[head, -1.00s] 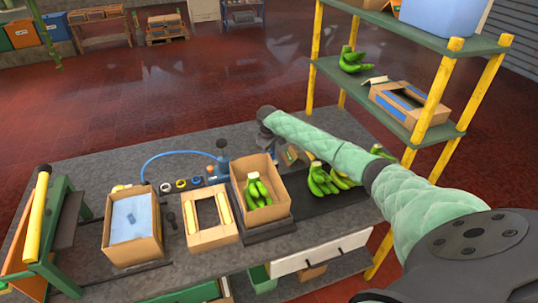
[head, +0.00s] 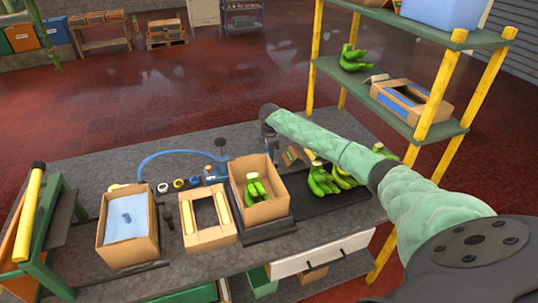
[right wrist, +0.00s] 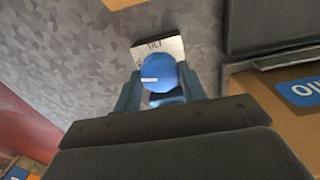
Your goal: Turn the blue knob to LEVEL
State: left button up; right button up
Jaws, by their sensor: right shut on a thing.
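The blue knob (right wrist: 162,77) is in the right wrist view, between the two fingers of my right gripper (right wrist: 160,90). The gripper is shut on it. A white pointer mark on the knob points left in that view. A pale label plate (right wrist: 150,48) with dark lettering lies behind the knob; part of it is covered and I cannot read it surely. In the head view my right gripper (head: 268,132) reaches down behind the cardboard box with green bananas (head: 264,211), and the knob is hidden there. My left gripper is not in view.
The grey table (head: 110,173) also holds a box with a blue liner (head: 128,258), an open cardboard frame (head: 208,238), tape rolls (head: 179,184) and a blue hose (head: 165,154). Bananas (head: 322,181) lie on a dark mat. A yellow-posted shelf (head: 437,90) stands at right.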

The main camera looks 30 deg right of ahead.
jog(key=shift+d+r+n+b, duration=0.15)
jog(key=shift+n+b, duration=0.15)
jog(key=shift+n, duration=0.9)
jog(key=shift+w+r, duration=0.1)
jog(key=o, duration=1)
jog(key=shift+r+b, duration=0.15)
jog(key=shift+b, duration=0.25)
jog(key=r+b, duration=0.3)
jog(key=r, duration=0.3)
jog(key=shift+s+r, duration=0.3)
jog(key=shift+r, duration=0.35)
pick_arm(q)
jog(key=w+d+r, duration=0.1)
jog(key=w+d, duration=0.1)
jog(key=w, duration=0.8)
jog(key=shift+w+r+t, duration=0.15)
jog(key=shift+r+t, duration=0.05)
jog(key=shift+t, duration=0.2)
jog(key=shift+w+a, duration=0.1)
pick_arm(e)
jog(key=shift+f, duration=0.15)
